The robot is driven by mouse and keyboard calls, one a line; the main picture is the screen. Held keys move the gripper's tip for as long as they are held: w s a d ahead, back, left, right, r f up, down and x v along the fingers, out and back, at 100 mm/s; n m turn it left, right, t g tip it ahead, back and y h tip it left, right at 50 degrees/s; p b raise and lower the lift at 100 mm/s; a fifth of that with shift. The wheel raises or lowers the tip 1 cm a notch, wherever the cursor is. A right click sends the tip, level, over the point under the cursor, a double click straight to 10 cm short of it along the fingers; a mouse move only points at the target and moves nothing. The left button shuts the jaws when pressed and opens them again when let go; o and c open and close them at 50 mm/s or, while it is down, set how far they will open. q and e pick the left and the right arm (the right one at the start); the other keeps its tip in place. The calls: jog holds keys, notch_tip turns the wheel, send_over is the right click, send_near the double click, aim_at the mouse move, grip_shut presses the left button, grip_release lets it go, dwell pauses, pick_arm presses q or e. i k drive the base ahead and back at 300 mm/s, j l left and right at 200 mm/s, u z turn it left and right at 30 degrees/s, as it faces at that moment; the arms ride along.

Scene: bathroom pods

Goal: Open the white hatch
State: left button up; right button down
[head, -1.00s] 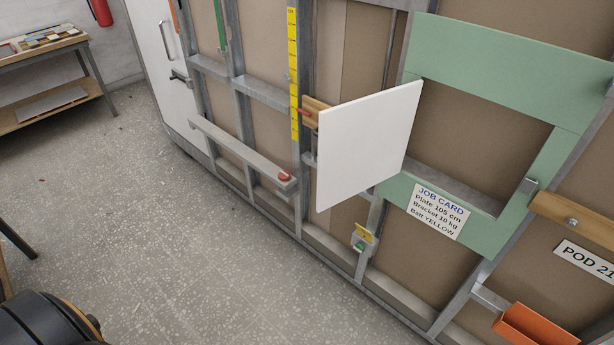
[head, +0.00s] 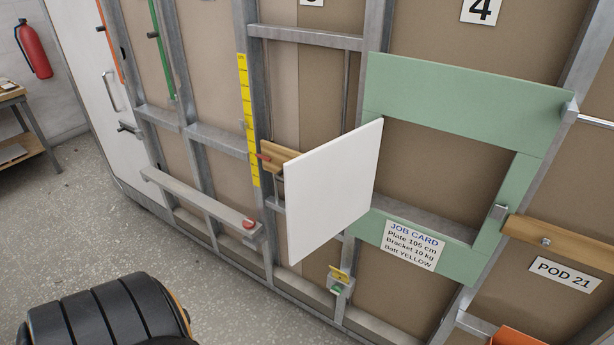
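The white hatch (head: 335,185) is a flat square panel. It stands swung out from the wall at the left side of the green frame (head: 450,95), its face turned to the left and toward me. The opening in the green frame is uncovered and shows brown board and a grey sill behind. The panel hides part of the wooden block and studs behind it. Neither of my grippers is in view; only a black rounded part of my own arm shows at the bottom left.
A job card (head: 411,246) is on the green frame's lower part. A grey ledge with a red knob (head: 249,223) juts from the wall left of the hatch. A wooden rail (head: 560,243) and an orange bin (head: 515,337) are at the right.

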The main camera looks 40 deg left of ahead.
aim_at(328, 187)
jog(key=j+z, duration=0.2)
jog(key=j, duration=0.3)
jog(key=j+z, duration=0.15)
jog(key=j, duration=0.35)
jog(key=k+j+z, duration=0.2)
jog(key=j, duration=0.3)
jog(key=j+z, duration=0.15)
jog(key=j, duration=0.35)
jog(key=k+j+z, duration=0.2)
jog(key=j, duration=0.3)
